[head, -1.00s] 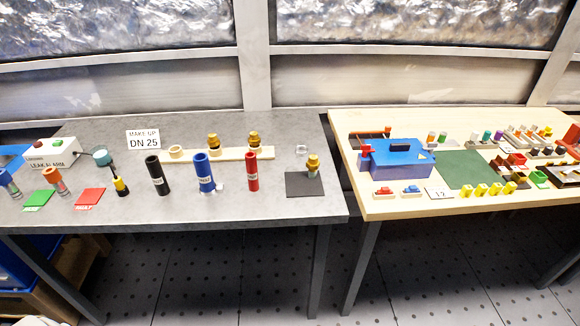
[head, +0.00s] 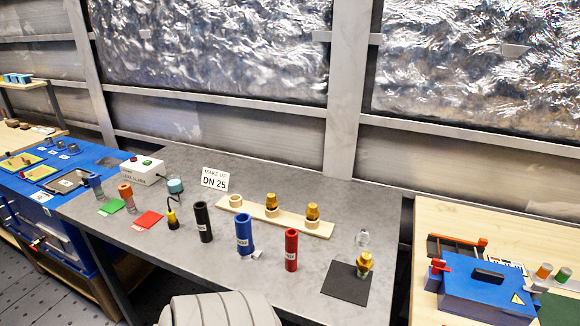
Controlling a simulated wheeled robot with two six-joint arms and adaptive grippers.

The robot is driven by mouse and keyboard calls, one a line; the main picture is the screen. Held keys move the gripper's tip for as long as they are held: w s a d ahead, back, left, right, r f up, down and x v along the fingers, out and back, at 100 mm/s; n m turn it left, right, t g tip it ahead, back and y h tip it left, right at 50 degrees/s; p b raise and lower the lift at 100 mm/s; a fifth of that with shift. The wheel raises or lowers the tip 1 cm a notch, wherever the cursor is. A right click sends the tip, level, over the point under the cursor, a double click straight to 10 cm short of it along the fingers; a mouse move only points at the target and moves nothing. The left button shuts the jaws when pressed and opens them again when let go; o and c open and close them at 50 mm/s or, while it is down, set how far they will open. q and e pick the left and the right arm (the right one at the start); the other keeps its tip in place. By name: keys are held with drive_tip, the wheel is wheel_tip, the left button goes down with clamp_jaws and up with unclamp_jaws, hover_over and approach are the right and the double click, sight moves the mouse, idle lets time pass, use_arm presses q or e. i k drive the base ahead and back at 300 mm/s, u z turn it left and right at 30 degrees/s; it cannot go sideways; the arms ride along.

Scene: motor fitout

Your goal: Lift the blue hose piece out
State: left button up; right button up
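The blue hose piece (head: 244,233) stands upright near the middle of the grey table (head: 340,201) in the head view. It carries a white label, and a small white piece lies at its foot. A black hose piece (head: 203,222) stands to its left and a red hose piece (head: 291,249) to its right, both apart from it. Neither gripper shows in the head view.
Behind the hoses lies a wooden strip (head: 313,231) with brass fittings. A sign reading DN 25 (head: 215,179) stands behind them. A dark mat (head: 346,285) with a brass fitting lies at right. A blue toolbox (head: 487,293) sits on the wooden table.

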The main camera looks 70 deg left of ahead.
sight(242, 220)
drive_tip(key=i, duration=0.9)
drive_tip(key=u, duration=2.1)
